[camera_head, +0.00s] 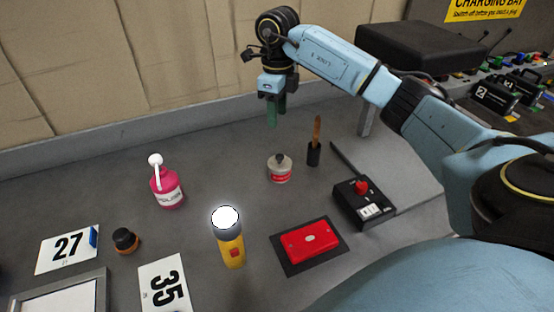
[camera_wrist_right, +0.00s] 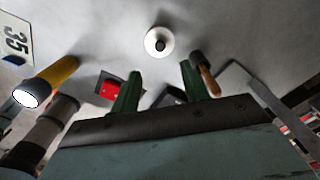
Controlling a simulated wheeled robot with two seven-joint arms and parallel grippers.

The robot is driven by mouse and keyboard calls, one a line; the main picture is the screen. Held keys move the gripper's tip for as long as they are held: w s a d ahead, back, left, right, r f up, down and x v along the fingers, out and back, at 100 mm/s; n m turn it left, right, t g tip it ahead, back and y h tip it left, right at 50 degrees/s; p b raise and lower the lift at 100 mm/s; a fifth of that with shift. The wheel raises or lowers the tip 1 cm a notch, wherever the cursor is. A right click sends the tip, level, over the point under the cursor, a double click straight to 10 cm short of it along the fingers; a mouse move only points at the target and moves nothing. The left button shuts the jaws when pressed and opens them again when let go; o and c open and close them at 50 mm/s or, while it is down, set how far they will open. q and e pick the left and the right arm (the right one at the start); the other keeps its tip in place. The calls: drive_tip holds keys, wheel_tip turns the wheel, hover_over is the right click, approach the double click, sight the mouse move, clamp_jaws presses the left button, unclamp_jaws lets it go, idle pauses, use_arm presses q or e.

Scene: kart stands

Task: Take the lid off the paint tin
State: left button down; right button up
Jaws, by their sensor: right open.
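The paint tin (camera_head: 279,175) is small and whitish with a red-marked label, standing upright on the grey bench. Its lid (camera_head: 280,160) has a dark knob and sits on the tin's top. In the right wrist view the lid shows from above as a pale disc (camera_wrist_right: 159,41) with a black knob. My right gripper (camera_head: 275,120) has green fingers, points down, and is open and empty. It is above the bench, apart from the tin, which lies beyond the fingertips in the wrist view. My left gripper is not in view.
A brush with a wooden handle (camera_head: 316,135) stands just right of the tin. Nearby are a black box with a red knob (camera_head: 349,206), a red case (camera_head: 312,241) on a dark mat, a yellow torch (camera_head: 231,250) and a pink bottle (camera_head: 167,188).

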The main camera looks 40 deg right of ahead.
hover_over(280, 155)
drive_tip(key=f, duration=0.7)
drive_tip(key=shift+w+a+f, duration=0.15)
drive_tip(key=shift+w+f, duration=0.05)
drive_tip(key=shift+f, duration=0.1)
drive_tip(key=f, duration=0.4)
drive_tip(key=shift+s+f, duration=0.1)
drive_tip(key=shift+s, duration=0.2)
drive_tip(key=shift+f, duration=0.55)
clamp_jaws()
